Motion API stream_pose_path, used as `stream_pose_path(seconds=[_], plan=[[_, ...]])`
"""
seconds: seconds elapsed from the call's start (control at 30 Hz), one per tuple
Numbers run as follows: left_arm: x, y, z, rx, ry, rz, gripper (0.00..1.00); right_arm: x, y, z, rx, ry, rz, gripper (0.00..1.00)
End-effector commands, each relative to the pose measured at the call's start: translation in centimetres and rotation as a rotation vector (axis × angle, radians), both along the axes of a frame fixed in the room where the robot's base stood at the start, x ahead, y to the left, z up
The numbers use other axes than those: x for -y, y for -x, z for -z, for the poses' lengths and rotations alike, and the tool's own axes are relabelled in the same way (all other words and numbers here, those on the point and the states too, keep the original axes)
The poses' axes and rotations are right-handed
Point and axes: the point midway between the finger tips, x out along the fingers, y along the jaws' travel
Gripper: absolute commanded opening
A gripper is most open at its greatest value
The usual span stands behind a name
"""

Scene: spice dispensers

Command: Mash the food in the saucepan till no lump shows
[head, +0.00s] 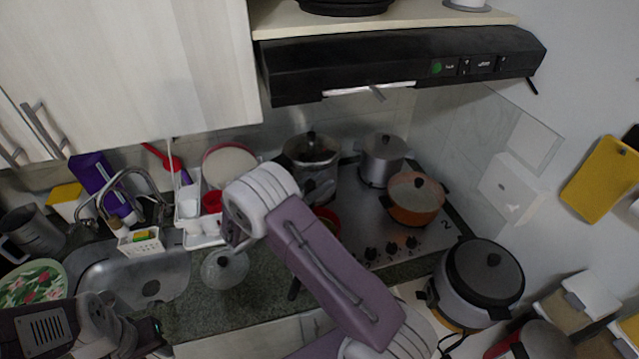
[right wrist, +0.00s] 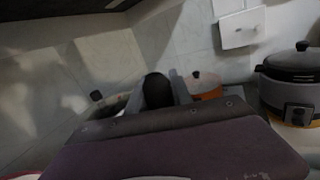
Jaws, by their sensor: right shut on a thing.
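A red-rimmed pan (head: 326,216), likely the saucepan, stands at the hob's left side, mostly hidden behind my purple right arm. A dark handle end (head: 294,288) shows below the arm; I cannot tell if it belongs to this pan. The food and any lumps are hidden. My right gripper (right wrist: 164,88) is shut on a black rounded handle (right wrist: 157,91), seen between its grey fingers in the right wrist view. The tool's lower part is hidden, so I cannot tell whether it touches food. My left gripper (head: 150,334) is at the lower left; its jaws are unclear.
A tall steel pot (head: 311,158), a smaller steel pot (head: 382,160) and an orange lidded pot (head: 414,198) crowd the hob. A rice cooker (head: 478,280) stands right. A glass lid (head: 224,269) lies on the counter beside the sink (head: 150,285). A hood (head: 400,65) hangs above.

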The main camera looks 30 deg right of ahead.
Motion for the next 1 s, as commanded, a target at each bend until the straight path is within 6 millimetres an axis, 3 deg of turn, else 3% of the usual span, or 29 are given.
stream_pose_path(seconds=[0.17,0.47,0.77,1.0], plan=[[0.0,0.0,0.1,0.000,0.000,0.000,0.36,0.0,0.1,0.1,-0.001,0.001,0.000,0.00],[0.0,0.0,-0.6,0.000,0.000,0.000,0.36,1.0,3.1,0.2,-0.001,0.001,0.000,0.00],[0.0,0.0,-0.5,0.000,0.000,0.000,0.36,1.0,3.2,0.4,0.000,0.001,0.000,0.00],[0.0,0.0,0.6,0.000,0.000,0.000,0.36,1.0,3.2,1.8,0.000,0.001,0.000,0.00]])
